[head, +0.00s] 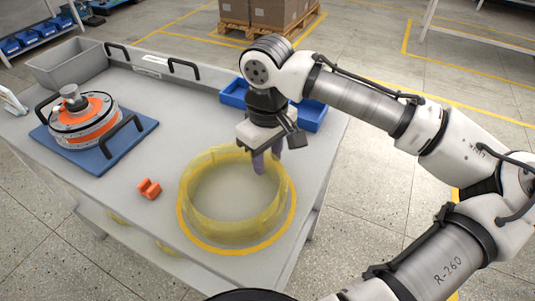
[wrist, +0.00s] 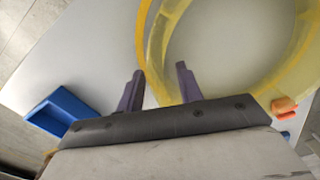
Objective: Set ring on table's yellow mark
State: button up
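The ring (head: 225,228) is a wide, see-through yellow band standing upright on the grey table. The yellow mark (head: 240,251) is a painted circle; it shows around the ring's left, front and right. In the wrist view the ring's wall (wrist: 158,45) runs close beside the mark's line (wrist: 142,38). My gripper (head: 266,163) is at the ring's far right wall, pointing down. Its two dark fingers (wrist: 158,88) are apart, one on each side of the wall, with a gap visible. The fingertips' contact with the wall is unclear.
An orange and silver motor (head: 84,119) sits on a blue mat (head: 93,160) at the left. A small orange block (head: 149,189) lies left of the ring. A blue bin (head: 306,116) is behind my gripper. A grey bin (head: 69,64) stands at the far left corner.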

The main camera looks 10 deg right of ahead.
notch_tip(320, 180, up, 12)
jog(key=p, duration=0.1)
jog(key=shift+r, duration=0.15)
dwell(0.5)
